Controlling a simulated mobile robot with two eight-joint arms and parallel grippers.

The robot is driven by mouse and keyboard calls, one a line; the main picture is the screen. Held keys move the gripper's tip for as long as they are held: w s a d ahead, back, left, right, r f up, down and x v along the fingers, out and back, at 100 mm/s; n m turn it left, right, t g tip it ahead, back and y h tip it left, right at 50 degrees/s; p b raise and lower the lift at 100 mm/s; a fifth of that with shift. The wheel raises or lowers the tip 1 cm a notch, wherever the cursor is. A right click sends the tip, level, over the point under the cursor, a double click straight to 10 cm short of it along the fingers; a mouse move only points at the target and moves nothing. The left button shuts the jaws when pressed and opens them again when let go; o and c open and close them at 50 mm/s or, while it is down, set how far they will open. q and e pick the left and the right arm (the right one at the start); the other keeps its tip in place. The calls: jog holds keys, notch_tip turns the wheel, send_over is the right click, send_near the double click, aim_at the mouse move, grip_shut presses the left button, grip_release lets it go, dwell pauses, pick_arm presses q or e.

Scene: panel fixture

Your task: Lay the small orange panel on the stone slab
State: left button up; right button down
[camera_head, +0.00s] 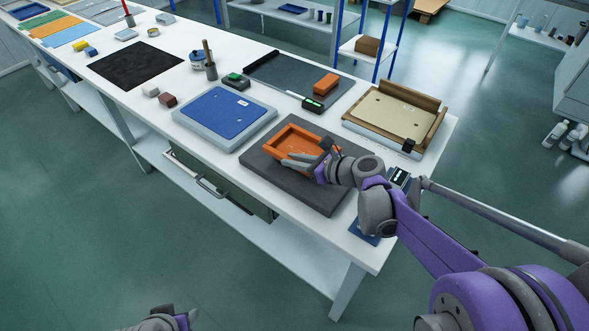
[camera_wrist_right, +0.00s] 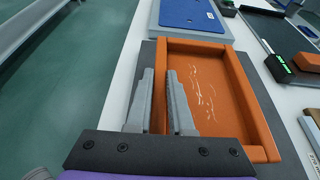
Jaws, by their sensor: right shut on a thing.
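The small orange panel (camera_head: 291,138) is a shallow rectangular piece with a raised rim and pale marks inside. It also shows in the right wrist view (camera_wrist_right: 212,95). It is flat over the dark grey stone slab (camera_head: 262,163), within its outline; I cannot tell whether it touches everywhere. My right gripper (camera_head: 298,161) is shut on the panel's near side rim, with one finger outside and one inside it in the right wrist view (camera_wrist_right: 162,100). My left gripper (camera_head: 165,320) shows only partly at the bottom edge, apart from the table; its jaws are unclear.
A blue panel on a grey block (camera_head: 222,112) lies left of the slab. A cream board in a wooden frame (camera_head: 392,112) stands to the right. Behind is a dark mat (camera_head: 275,72) with an orange block (camera_head: 326,84). The white table's front edge (camera_head: 300,240) is close.

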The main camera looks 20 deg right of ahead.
aim_at(294, 176)
jog(key=shift+f+b, duration=0.35)
jog(key=shift+f, duration=1.45)
jog(key=shift+f, duration=0.1)
jog(key=c, duration=0.8)
grip_release()
